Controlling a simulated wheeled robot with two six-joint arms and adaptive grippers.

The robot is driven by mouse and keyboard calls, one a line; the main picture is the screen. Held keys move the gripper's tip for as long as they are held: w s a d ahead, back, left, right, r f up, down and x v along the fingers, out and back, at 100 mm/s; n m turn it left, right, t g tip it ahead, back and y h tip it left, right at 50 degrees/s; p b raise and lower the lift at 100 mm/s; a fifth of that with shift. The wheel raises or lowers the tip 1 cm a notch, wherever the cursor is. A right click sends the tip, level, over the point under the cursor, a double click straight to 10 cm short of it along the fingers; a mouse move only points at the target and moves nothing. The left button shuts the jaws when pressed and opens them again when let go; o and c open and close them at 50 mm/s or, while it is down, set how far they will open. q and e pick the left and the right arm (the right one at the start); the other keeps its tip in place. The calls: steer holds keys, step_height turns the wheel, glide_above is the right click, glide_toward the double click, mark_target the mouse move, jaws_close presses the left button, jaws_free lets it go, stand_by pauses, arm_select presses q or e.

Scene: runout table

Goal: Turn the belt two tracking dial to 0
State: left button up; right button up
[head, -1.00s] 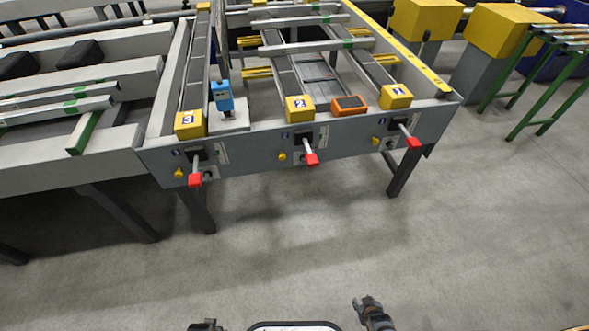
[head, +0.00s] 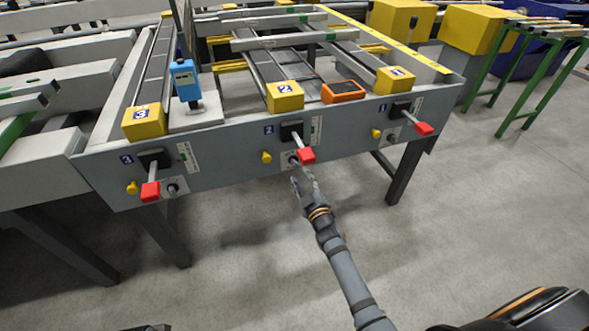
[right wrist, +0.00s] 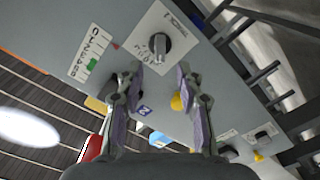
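The belt two tracking dial (head: 291,159) is a small dark knob on a white plate on the grey front panel, below the blue 2 label. In the right wrist view the dial (right wrist: 160,43) shows larger, on its white plate with printed marks; I cannot read its setting. My right gripper (head: 303,184) is just below and in front of the dial. In the right wrist view the right gripper (right wrist: 158,88) is open, its two fingers apart and empty, with the dial beyond the gap between the tips. My left gripper is not in view.
A red-tipped lever (head: 307,155) sticks out right beside the dial. A yellow knob (head: 266,157) is to its left. Similar red levers stand at belt three (head: 150,191) and belt one (head: 424,128). A blue device (head: 184,79) and an orange box (head: 343,91) sit on the table.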

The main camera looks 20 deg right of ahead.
mark_target(295, 165)
steer(key=w+b, duration=0.1)
steer(key=w, duration=0.5)
steer(key=shift+a, duration=0.1)
steer(key=shift+c, duration=0.2)
steer(key=shift+s, duration=0.1)
jaws_close()
